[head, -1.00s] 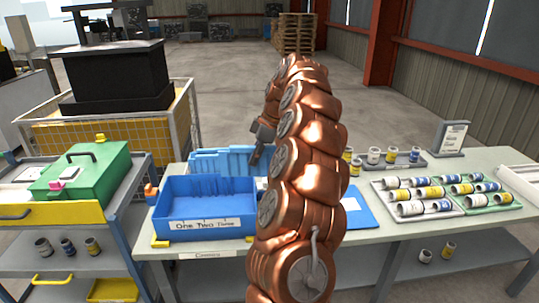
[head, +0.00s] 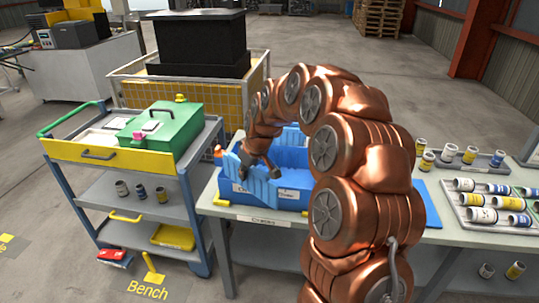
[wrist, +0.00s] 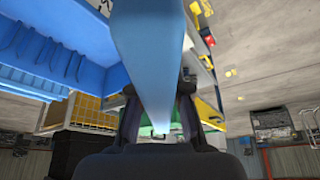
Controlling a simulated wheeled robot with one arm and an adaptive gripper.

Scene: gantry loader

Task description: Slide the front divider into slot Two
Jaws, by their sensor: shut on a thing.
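My gripper (head: 262,170) is shut on a light blue divider (head: 254,187), above the front left of the blue bin (head: 293,158). In the head view the divider hides the middle of the bin's front label (head: 288,193); "Three" is partly readable. In the wrist view the divider (wrist: 150,60) runs up the picture between the two fingers of my gripper (wrist: 158,118). The ribbed bin wall (wrist: 45,50) lies to its left there. The slots under the divider are hidden, and I cannot tell whether it touches the bin.
A trolley with a green case (head: 163,130) stands left of the bench (head: 255,218). An orange-topped post (head: 219,155) is at the bin's left. Trays of small jars (head: 490,202) lie on the right. A blue mat (head: 428,195) lies between. My arm hides the bin's right side.

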